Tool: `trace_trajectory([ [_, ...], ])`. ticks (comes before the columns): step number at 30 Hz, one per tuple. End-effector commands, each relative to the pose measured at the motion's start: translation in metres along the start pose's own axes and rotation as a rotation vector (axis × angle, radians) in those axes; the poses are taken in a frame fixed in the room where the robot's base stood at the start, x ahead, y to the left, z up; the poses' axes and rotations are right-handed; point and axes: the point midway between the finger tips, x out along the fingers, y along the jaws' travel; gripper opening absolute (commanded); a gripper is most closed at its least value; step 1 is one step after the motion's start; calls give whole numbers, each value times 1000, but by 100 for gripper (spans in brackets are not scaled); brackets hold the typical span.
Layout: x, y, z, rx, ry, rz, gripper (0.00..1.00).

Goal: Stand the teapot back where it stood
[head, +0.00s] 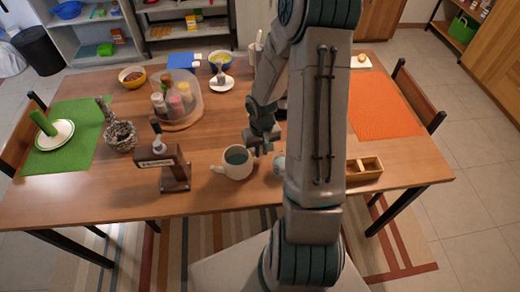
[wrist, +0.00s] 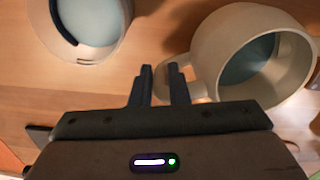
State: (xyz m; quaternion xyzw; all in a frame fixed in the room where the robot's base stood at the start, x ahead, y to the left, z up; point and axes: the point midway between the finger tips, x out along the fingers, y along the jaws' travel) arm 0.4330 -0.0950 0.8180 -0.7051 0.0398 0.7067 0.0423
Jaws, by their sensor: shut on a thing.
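The teapot (head: 238,163) is a cream, lidless pot with a blue-grey inside. It is near the table's front edge in the head view, looking upright, with its spout to the left. It fills the upper right of the wrist view (wrist: 218,50). My gripper (head: 260,147) is at its right side. In the wrist view my gripper (wrist: 161,82) has its fingers on either side of the teapot's handle. I cannot tell whether the teapot's base touches the table.
A pale round vessel with a dark curved part (wrist: 92,25) stands close beside my gripper; my arm mostly hides it in the head view. A dark wooden dispenser (head: 174,168) stands left of the teapot. A wooden box (head: 366,168) is right. A spice carousel (head: 181,122) stands behind.

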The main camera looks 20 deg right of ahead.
Motion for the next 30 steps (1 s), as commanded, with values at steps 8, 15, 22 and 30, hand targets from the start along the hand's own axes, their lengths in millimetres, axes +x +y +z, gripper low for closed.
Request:
trace_trajectory([
  [8, 1, 0, 0, 1, 1, 0, 0],
  [15, 3, 0, 0, 2, 0, 0, 37],
  [22, 3, 0, 0, 2, 0, 0, 37],
  [30, -23, 1, -1, 3, 6, 1, 37],
])
